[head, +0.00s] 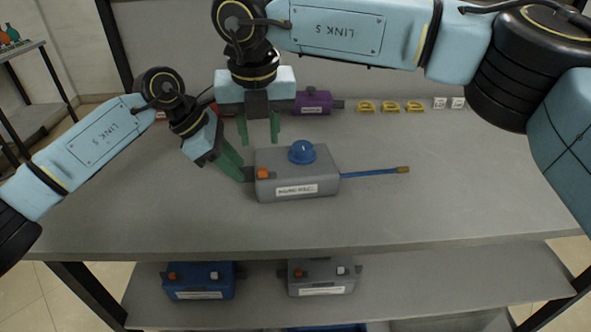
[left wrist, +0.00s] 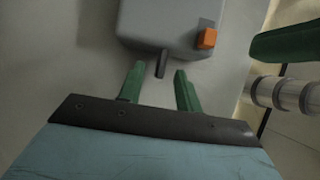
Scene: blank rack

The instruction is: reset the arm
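A grey box (head: 297,176) with a blue dome on top, an orange block at its left corner and a white label on its front sits on the tabletop. My left gripper (head: 242,168) is at the box's left end, its green fingers apart. In the left wrist view the left gripper (left wrist: 158,72) has the box's dark end tab between or just ahead of its fingertips, with gaps on both sides. My right gripper (head: 259,143) points down just behind and left of the box, its green fingers apart and empty.
A blue rod (head: 372,172) extends from the box's right side. A purple box (head: 313,102), yellow pieces (head: 389,106) and white blocks (head: 448,103) line the back. Blue (head: 198,281) and grey (head: 322,277) boxes stand on the lower shelf. The right tabletop is clear.

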